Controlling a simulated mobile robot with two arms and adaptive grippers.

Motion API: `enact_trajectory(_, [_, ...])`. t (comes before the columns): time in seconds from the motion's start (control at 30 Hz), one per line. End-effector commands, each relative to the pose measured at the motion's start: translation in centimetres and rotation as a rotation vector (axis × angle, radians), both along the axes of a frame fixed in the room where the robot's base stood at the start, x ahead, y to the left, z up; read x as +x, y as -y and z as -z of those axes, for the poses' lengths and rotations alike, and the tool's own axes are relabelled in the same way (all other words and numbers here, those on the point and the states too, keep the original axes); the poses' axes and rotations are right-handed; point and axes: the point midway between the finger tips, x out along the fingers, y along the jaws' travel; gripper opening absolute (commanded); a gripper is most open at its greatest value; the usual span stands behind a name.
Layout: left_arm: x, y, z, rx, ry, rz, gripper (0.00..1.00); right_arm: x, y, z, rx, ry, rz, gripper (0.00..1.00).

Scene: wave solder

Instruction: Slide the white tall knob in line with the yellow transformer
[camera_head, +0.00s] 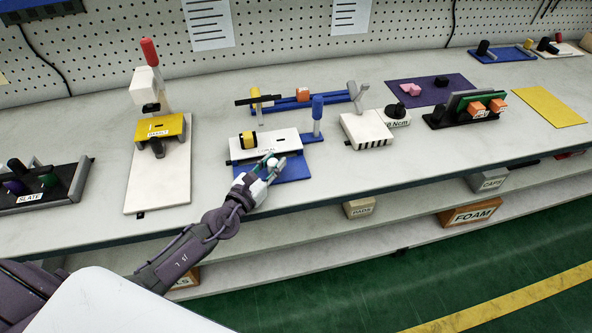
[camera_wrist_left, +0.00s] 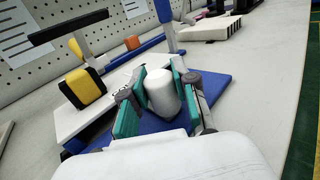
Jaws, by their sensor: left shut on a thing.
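The white tall knob (camera_wrist_left: 163,92) is between the green-padded fingers of my left gripper (camera_wrist_left: 160,98) in the left wrist view. The gripper is shut on it. In the head view my left gripper (camera_head: 268,167) is at the front edge of the white slab labelled CORAL (camera_head: 285,143), above a blue base (camera_head: 290,172), and mostly covers the knob. The yellow transformer (camera_head: 248,140) stands on the white slab, to the left of the knob; it also shows in the left wrist view (camera_wrist_left: 82,88). My right gripper is not in view.
A blue upright post (camera_head: 317,115) stands right of the slab, and a blue rail with an orange block (camera_head: 303,95) lies behind. A yellow-topped press (camera_head: 160,130) is left. A white slotted block (camera_head: 366,130) is right.

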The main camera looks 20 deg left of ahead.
Motion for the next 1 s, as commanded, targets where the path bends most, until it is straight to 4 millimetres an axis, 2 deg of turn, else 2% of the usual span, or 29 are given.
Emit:
enact_trajectory(0.07, [-0.4,-0.9,0.3,0.007,-0.004,0.004,0.00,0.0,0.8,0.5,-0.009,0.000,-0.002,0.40])
enact_trajectory(0.2, [-0.5,-1.2,0.0,0.005,-0.005,0.008,0.00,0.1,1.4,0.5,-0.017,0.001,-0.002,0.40])
enact_trajectory(0.4, [-0.5,-1.1,-0.1,0.003,-0.006,0.008,0.00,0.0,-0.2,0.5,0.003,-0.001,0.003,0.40])
enact_trajectory(0.43, [-0.5,-1.1,-0.1,0.003,-0.006,0.008,0.30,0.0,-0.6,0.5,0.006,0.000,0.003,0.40])
enact_trajectory(0.6, [-0.5,-1.0,-0.1,0.003,-0.004,0.008,0.55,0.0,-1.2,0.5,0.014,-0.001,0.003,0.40])
enact_trajectory(0.8, [-0.5,-1.0,-0.1,0.003,-0.003,0.008,0.55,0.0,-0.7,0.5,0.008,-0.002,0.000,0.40])
enact_trajectory(0.87, [-0.5,-1.0,-0.1,0.003,-0.003,0.009,0.55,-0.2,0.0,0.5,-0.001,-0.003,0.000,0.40])
enact_trajectory(1.0, [-1.4,-1.2,-0.1,0.005,-0.004,0.009,0.55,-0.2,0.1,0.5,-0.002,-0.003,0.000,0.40])
